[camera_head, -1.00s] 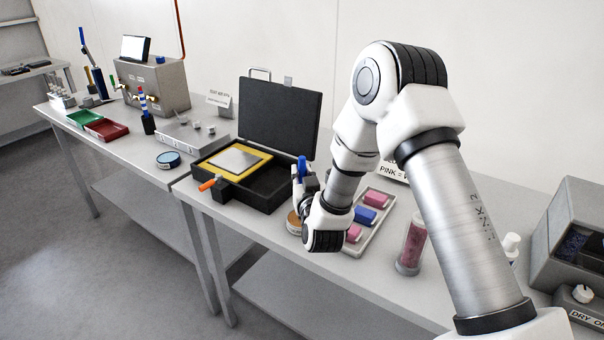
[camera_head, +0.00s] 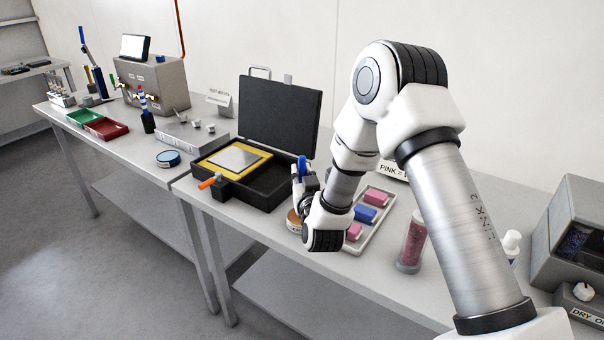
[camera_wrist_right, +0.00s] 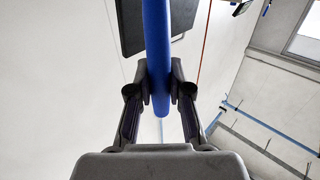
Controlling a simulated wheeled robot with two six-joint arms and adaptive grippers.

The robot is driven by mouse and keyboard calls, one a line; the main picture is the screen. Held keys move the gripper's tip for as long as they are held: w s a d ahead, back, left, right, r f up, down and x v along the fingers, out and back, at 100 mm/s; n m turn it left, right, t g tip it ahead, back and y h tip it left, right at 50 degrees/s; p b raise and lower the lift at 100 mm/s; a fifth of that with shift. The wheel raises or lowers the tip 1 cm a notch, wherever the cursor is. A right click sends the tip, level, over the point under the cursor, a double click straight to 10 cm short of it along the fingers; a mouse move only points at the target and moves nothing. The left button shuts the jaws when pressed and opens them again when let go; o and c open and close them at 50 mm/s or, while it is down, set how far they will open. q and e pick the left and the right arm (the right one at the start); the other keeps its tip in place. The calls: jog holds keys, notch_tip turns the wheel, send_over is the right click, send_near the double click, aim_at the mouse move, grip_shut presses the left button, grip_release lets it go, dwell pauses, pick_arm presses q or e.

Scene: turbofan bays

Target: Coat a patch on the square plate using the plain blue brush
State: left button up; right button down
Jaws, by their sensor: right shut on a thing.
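The square plate (camera_head: 236,158) is a grey metal square on a yellow mat in an open black case. The blue brush (camera_head: 301,166) shows a blue handle above my right gripper (camera_head: 308,184). In the right wrist view the plain blue handle (camera_wrist_right: 157,60) stands between the two dark fingers (camera_wrist_right: 159,88), which are shut on it. The gripper is at the case's right front corner, apart from the plate. The brush's lower end is mostly hidden in the head view. My left gripper is not in view.
A round tin (camera_head: 294,222) stands just below my right gripper. A tray of pink and blue blocks (camera_head: 366,214) lies to the right. The case's raised lid (camera_head: 280,118) stands behind the plate. An orange-handled tool (camera_head: 208,183) is at the case's front. A holder with a striped brush (camera_head: 148,122) stands farther left.

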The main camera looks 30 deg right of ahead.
aim_at(302, 156)
dwell(0.4)
notch_tip(302, 156, up, 7)
jog(key=p, duration=0.5)
dwell(0.4)
dwell(0.4)
